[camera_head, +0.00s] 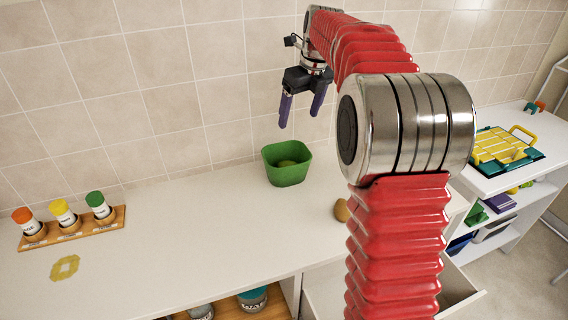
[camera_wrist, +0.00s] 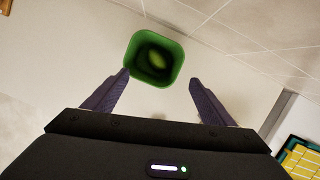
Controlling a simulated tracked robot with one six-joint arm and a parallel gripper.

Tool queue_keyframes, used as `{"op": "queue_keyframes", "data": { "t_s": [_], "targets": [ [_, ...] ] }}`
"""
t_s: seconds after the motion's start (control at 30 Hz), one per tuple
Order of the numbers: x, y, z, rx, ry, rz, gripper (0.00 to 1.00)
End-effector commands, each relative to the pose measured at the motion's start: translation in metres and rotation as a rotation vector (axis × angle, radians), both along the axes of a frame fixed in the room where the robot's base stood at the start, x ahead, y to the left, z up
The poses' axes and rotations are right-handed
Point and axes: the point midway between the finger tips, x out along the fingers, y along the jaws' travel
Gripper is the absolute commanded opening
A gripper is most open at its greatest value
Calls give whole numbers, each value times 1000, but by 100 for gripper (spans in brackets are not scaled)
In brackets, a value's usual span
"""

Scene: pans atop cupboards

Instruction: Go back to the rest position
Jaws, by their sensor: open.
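My gripper (camera_head: 302,103) is raised above the white counter, in front of the tiled wall, with its two purple fingers apart and nothing between them. In the wrist view my gripper (camera_wrist: 158,90) also shows its fingers spread. A green bin (camera_head: 287,168) stands on the counter below my gripper, near the wall. A rounded greenish item (camera_head: 286,163) lies inside the bin. The bin (camera_wrist: 131,62) shows in the wrist view just beyond the fingertips, with the item (camera_wrist: 153,57) in it. My red arm hides part of the counter.
A brown round item (camera_head: 341,210) lies on the counter (camera_head: 190,225), partly behind my arm. A wooden rack (camera_head: 75,231) with three capped jars stands at left, near a yellow mark (camera_head: 65,268). A yellow and teal rack (camera_head: 500,148) is at right. An open drawer (camera_head: 462,290) juts out below.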

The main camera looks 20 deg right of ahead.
Motion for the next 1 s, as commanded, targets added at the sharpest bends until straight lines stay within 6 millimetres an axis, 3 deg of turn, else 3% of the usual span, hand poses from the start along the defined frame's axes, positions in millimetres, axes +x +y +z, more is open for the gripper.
{"op": "queue_keyframes", "data": {
  "t_s": [0.37, 0.53, 0.67, 1.0],
  "targets": [
    [1, 0, 0, -24, -9, 83, 78],
    [4, -2, -1, -85, -34, 274, 78],
    [1, -3, -15, -134, -34, 450, 78],
    [-28, 2, -46, -254, -24, 923, 78]
  ]
}}
